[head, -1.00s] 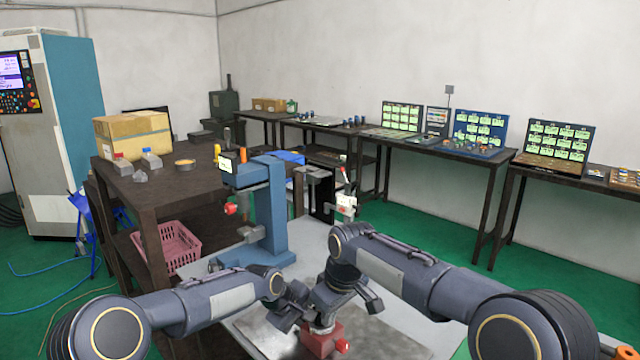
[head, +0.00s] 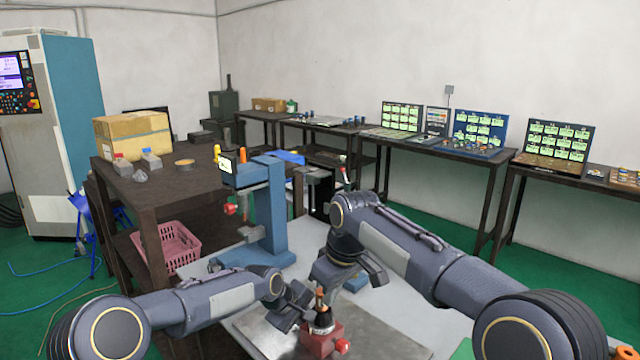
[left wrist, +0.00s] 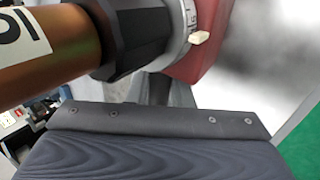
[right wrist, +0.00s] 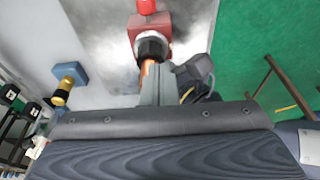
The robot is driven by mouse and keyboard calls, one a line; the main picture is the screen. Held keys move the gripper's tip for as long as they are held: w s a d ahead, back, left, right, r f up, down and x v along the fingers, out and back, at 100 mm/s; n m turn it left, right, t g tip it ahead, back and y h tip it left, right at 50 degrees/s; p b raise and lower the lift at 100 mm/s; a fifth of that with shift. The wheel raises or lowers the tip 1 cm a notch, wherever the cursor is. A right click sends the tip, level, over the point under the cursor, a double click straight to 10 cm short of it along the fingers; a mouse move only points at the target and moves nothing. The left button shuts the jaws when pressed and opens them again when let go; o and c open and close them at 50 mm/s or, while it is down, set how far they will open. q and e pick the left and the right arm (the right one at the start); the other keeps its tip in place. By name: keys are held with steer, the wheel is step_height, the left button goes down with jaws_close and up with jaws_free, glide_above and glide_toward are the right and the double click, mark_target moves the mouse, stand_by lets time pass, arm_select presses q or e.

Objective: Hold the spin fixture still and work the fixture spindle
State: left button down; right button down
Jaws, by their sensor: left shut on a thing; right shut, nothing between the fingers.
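The spin fixture has a red body (head: 320,343) with a black collar on top, low in the head view. Its copper-brown spindle (head: 320,297) rises from the collar. The left wrist view shows the labelled spindle (left wrist: 45,55), the black collar (left wrist: 135,35) and a graduated ring close up. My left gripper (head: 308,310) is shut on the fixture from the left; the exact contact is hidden. My right gripper (head: 322,279) is shut and empty, just above the spindle. In the right wrist view, its fingers partly cover the spindle, below the red body (right wrist: 150,28).
The fixture stands on a metal plate on a pale bench (head: 405,328). A blue press (head: 270,215) stands behind it. A dark table (head: 150,195) with a cardboard box (head: 132,135) is at left. Several tables with display boards line the back wall.

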steer(key=m+h, duration=0.1)
steer(key=m, duration=0.5)
glide_above(323, 329)
steer(key=s+d, duration=0.1)
steer(key=s, duration=0.1)
steer(key=shift+t, duration=0.4)
steer(key=shift+s+d+x, duration=0.1)
steer(key=shift+s+x, duration=0.05)
steer(key=shift+x, duration=0.85)
steer(key=shift+s+d+x, duration=0.15)
steer(key=shift+s+x, duration=0.05)
steer(key=shift+x, duration=0.8)
steer(key=shift+s+d+x, duration=0.1)
steer(key=shift+s+x, duration=0.05)
steer(key=shift+x, duration=0.85)
steer(key=shift+f, duration=0.15)
steer(key=shift+w+a, duration=0.1)
steer(key=shift+w, duration=0.15)
steer(key=shift+a, duration=0.35)
steer(key=shift+s, duration=0.2)
step_height(323, 329, up, 6)
steer(key=shift+s, duration=0.25)
